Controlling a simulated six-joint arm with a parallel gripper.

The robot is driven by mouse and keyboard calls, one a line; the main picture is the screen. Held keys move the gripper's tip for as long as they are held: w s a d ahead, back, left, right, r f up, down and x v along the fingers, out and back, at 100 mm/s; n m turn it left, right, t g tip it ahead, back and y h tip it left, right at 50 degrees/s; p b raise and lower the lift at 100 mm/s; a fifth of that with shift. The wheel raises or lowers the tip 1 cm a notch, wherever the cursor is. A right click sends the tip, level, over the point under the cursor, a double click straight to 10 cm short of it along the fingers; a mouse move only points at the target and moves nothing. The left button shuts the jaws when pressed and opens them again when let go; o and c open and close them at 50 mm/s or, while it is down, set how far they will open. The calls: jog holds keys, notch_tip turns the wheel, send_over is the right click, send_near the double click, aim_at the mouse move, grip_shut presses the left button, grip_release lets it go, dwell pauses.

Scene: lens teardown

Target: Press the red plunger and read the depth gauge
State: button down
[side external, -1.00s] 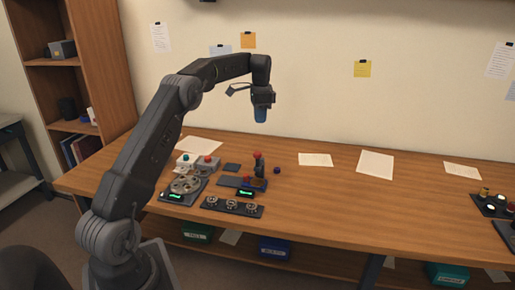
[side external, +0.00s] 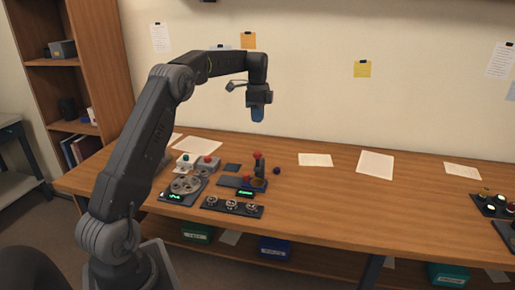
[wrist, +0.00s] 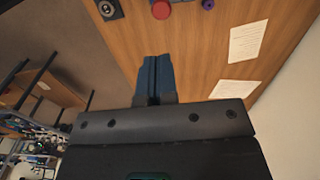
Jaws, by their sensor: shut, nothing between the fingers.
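The red plunger (side external: 257,155) stands upright on a small dark gauge stand on the table, with a green lit display (side external: 245,194) at its front. The display's reading is too small to make out. My gripper (side external: 257,121) is above the plunger, apart from it, pointing down with its blue fingers together and empty. In the wrist view, the shut blue fingers (wrist: 153,75) point toward the red plunger top (wrist: 161,10), which shows at the upper edge.
A red-button box (side external: 208,163) and a green-button box (side external: 186,160) sit left of the plunger. A disc device (side external: 186,186) and a tray of several round parts (side external: 232,206) lie in front. A small purple knob (side external: 277,170) is to the right. Papers lie farther right.

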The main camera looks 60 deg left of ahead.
aim_at(257, 153)
notch_tip(257, 153, down, 12)
dwell(0.4)
jog(key=shift+f, duration=2.35)
notch_tip(257, 153, up, 15)
